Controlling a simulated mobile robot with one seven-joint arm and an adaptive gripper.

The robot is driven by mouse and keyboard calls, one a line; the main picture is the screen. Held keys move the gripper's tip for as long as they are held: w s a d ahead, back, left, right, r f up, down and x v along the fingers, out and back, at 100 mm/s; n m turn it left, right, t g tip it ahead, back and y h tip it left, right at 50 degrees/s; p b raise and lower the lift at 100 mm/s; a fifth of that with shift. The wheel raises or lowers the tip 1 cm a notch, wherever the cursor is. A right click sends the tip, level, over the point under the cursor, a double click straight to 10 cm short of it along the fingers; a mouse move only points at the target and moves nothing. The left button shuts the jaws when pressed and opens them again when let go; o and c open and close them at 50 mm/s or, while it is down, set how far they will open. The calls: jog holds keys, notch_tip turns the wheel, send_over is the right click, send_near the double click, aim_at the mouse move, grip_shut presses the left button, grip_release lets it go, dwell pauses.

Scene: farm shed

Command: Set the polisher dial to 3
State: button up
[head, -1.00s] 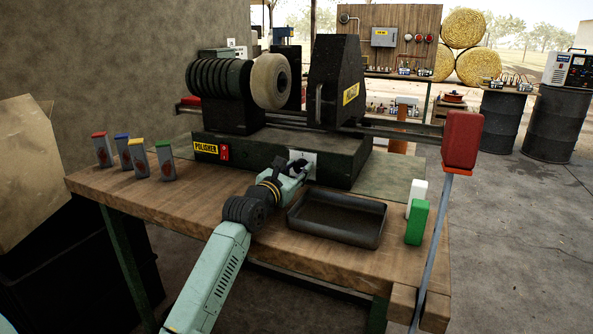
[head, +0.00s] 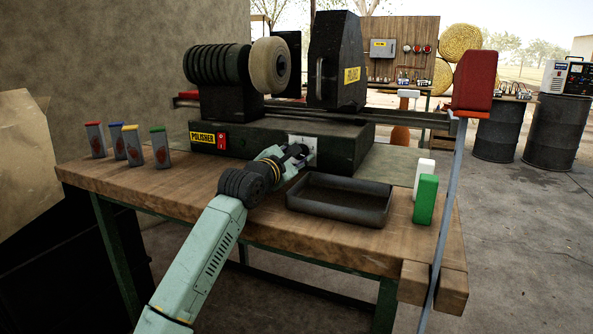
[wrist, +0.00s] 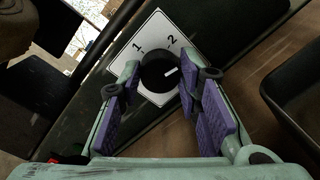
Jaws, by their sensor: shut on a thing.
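The polisher (head: 275,138) stands on the wooden bench, with a yellow label and a red switch on its front. My gripper (head: 303,152) is at the white dial plate (head: 296,139) on that front. In the wrist view, the round black dial (wrist: 154,71) sits between my two purple-padded fingers (wrist: 160,88), which are shut on it. The white plate (wrist: 150,34) shows a 1 at upper left and a 2 above the dial. The white pointer mark points right and slightly up, clockwise past the 2. No 3 is visible; my right finger covers that side.
A dark tray (head: 340,200) lies on the bench right of my forearm. A green block (head: 425,200) and a white block (head: 424,170) stand at the right end. Several colour-topped tins (head: 134,146) stand at the left. A red-headed post (head: 472,82) rises at the right edge.

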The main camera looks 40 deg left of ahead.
jog(key=m+b, duration=0.4)
jog(key=shift+d+f, duration=0.1)
jog(key=shift+f, duration=0.1)
jog(key=shift+r+m+y+b, duration=0.1)
jog(key=shift+m+y+b, duration=0.2)
jog(key=shift+m+b, duration=1)
jog(key=shift+m+p, duration=0.3)
jog(key=shift+m, duration=0.1)
jog(key=o, duration=1.1)
jog(key=shift+o, duration=0.2)
jog(key=v, duration=1.2)
jog(key=shift+r, duration=0.2)
